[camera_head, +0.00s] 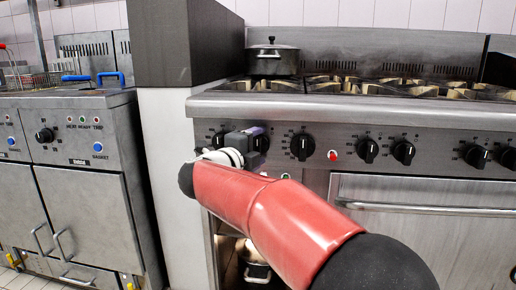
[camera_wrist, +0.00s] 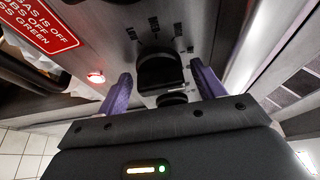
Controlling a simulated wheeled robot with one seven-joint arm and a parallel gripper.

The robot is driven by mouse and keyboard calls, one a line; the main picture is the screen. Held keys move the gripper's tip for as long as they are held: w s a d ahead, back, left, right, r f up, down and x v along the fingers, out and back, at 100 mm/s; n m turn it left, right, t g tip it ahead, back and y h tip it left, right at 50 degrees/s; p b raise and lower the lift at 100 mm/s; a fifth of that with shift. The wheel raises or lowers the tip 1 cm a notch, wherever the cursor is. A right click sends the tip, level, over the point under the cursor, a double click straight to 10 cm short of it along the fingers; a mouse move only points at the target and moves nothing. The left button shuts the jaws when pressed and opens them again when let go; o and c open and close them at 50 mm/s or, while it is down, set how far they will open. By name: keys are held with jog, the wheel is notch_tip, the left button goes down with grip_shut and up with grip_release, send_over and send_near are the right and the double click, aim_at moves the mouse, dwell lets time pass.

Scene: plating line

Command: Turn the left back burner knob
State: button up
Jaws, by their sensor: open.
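The range's control panel (camera_head: 335,140) carries a row of black knobs along its front. My gripper (camera_head: 258,139) is at the left part of this row, pointing at the panel, and hides part of it. In the wrist view a black knob (camera_wrist: 160,72) lies between the two purple fingers of my gripper (camera_wrist: 161,80). The fingers are open, with a gap to the knob on each side. Another black knob (camera_head: 302,146) shows just right of my gripper in the head view. Which burner each knob serves is too small to read.
A black lidded pot (camera_head: 272,58) stands on the back left of the range. An oven handle (camera_head: 430,208) runs below the panel. A fryer (camera_head: 85,150) stands at left, beyond a white side panel (camera_head: 172,170). A red light (camera_wrist: 96,77) is beside the left finger.

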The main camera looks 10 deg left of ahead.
jog(key=v, duration=0.7)
jog(key=shift+s, duration=0.25)
jog(key=d+r+n+t+y+p, duration=0.1)
jog(key=r+n+y, duration=0.1)
jog(key=r, duration=0.1)
jog(key=d+r+n+t+y+p, duration=0.1)
jog(key=d+r+n+y, duration=0.1)
jog(key=r+n, duration=0.1)
jog(key=w+d+r+n+t+y+p, duration=0.1)
jog(key=r+n+y, duration=0.1)
jog(key=r, duration=0.1)
jog(key=shift+d+n+y, duration=0.3)
jog(key=shift+d, duration=0.1)
jog(key=s+d+f+n+g+p, duration=0.3)
jog(key=s+d+f+n+g, duration=0.4)
jog(key=s+d, duration=0.5)
jog(key=s+d+f+n+g+p, duration=0.4)
jog(key=s+d+f+n+g, duration=0.3)
jog(key=s+d+f, duration=0.5)
jog(key=s+n, duration=0.1)
jog(key=s, duration=0.3)
jog(key=shift+s+d+f, duration=0.2)
jog(key=shift+s+f, duration=0.05)
jog(key=shift+f, duration=0.1)
dwell(2.6)
